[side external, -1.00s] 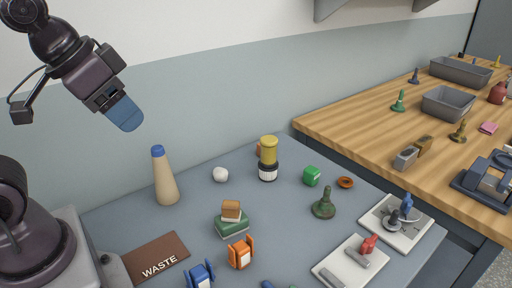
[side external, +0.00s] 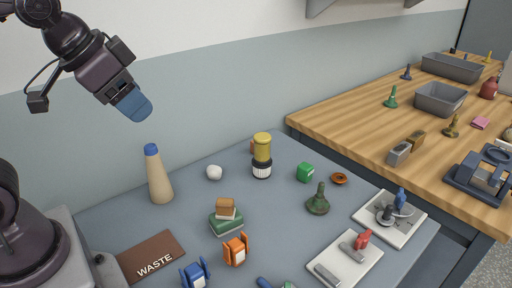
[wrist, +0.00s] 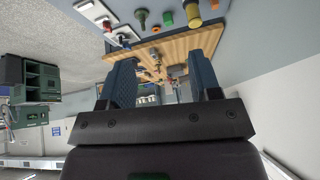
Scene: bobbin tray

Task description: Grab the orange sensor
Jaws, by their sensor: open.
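The orange sensor (side external: 236,250), a small orange body with a pale front and side clips, stands on the grey-blue table near its front, in the side view. I cannot make it out in the wrist view. My gripper (side external: 138,107) is high at the upper left, well above the table and far from the sensor. Its blue fingers are apart and empty in the wrist view (wrist: 163,80).
A similar blue device (side external: 195,274) stands left of the sensor, with a WASTE mat (side external: 150,256) beyond it. A tall beige bottle (side external: 160,178) stands below my gripper. White plates (side external: 345,261) lie right.

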